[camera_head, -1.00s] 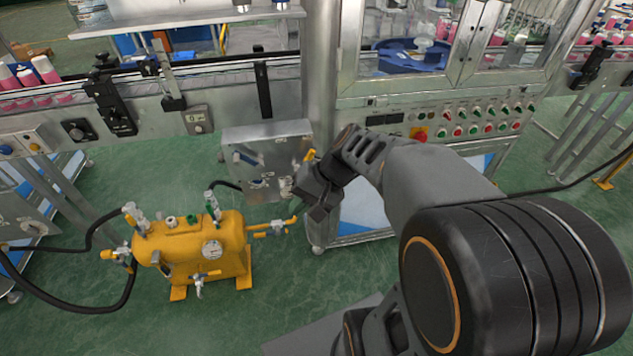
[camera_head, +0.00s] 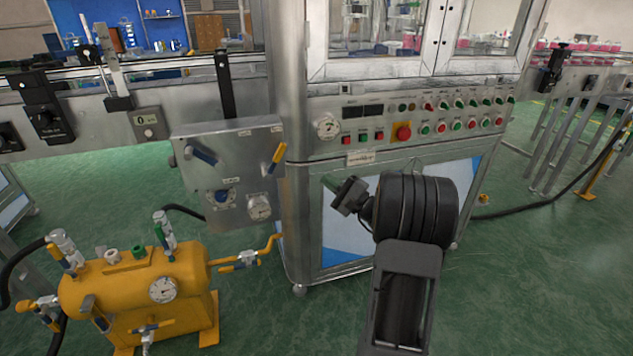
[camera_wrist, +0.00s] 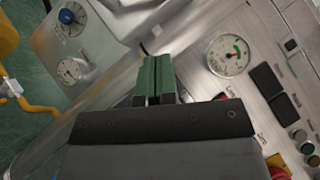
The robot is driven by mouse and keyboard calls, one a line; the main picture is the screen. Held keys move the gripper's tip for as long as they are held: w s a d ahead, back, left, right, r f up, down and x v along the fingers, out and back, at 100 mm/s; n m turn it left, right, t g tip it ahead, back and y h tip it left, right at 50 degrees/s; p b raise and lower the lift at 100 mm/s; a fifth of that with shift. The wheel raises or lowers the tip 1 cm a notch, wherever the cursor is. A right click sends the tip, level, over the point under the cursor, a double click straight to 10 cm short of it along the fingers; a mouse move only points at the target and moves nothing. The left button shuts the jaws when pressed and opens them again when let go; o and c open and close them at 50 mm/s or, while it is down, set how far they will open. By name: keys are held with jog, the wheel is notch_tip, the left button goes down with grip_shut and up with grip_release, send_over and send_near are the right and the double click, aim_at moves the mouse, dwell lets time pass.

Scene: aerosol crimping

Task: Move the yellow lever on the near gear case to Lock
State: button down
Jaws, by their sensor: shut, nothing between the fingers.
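The grey metal gear case (camera_head: 232,140) stands left of the machine cabinet in the head view. Its yellow lever (camera_head: 277,158) is at the upper right of the face and slants, upper end to the right. The labels are too small to read. My gripper (camera_head: 331,184) is to the right of the lever and apart from it, in front of the cabinet. In the wrist view, the green fingers of my gripper (camera_wrist: 157,80) are together with nothing between them. Part of the gear case (camera_wrist: 100,25) shows at upper left there; I cannot make out the yellow lever.
The case also bears a blue-handled lever (camera_head: 203,156), a blue knob (camera_head: 222,196) and a gauge (camera_head: 259,207). A yellow tank (camera_head: 140,295) with valves and hoses stands at lower left. The cabinet (camera_head: 400,135) with buttons is behind my arm. Green floor is open at right.

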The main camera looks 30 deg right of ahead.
aim_at(274, 160)
jog(key=w+a+r+b, duration=0.3)
jog(key=w+a+r, duration=0.2)
jog(key=w+a, duration=0.2)
jog(key=shift+w+a, duration=0.2)
jog(key=shift+w, duration=0.05)
jog(key=shift+d, duration=0.1)
dwell(0.4)
